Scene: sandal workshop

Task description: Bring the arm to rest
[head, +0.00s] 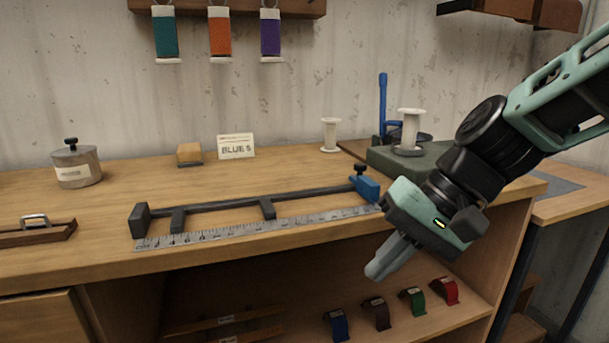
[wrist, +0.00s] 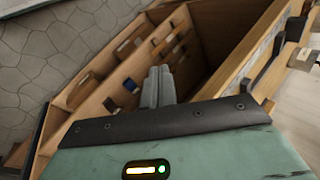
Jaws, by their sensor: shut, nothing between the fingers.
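My gripper (head: 374,273) is in front of the bench's front edge at the right in the head view, pointing down and to the left. Its fingers are together with nothing between them. In the wrist view my gripper (wrist: 159,72) shows with both fingertips side by side, above the open shelving under the bench. My gripper appears to be apart from the bench and touches nothing that I can see.
The bench (head: 60,262) holds a long bar clamp (head: 225,202) and a ruler (head: 265,228) near its front edge. A sign reading "BLUE 5" (head: 236,146) stands behind. A green block (head: 385,158) carries a white spool (head: 409,130). Coloured straps (head: 412,300) lie on the shelf below.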

